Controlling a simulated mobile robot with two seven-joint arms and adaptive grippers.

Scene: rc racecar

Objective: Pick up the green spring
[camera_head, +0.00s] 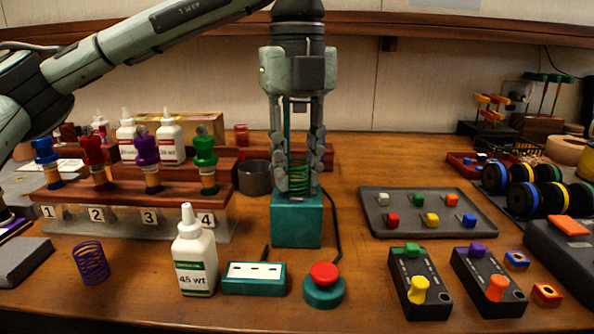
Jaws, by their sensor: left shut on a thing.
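The green spring (299,180) is upright above the teal block (297,222), around a thin post. My left gripper (298,158) points straight down from above, with its fingers on both sides of the spring, shut on it. The fingers hide the sides of the spring. I cannot tell whether the spring's lower end touches the block. My right gripper is not in view.
A white 45 wt bottle (196,256), a purple spring (91,263), a teal panel (254,278) and a red button (323,280) stand in front. A numbered rack (130,222) with coloured shocks is left. A grey tray (429,224) of small cubes is right.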

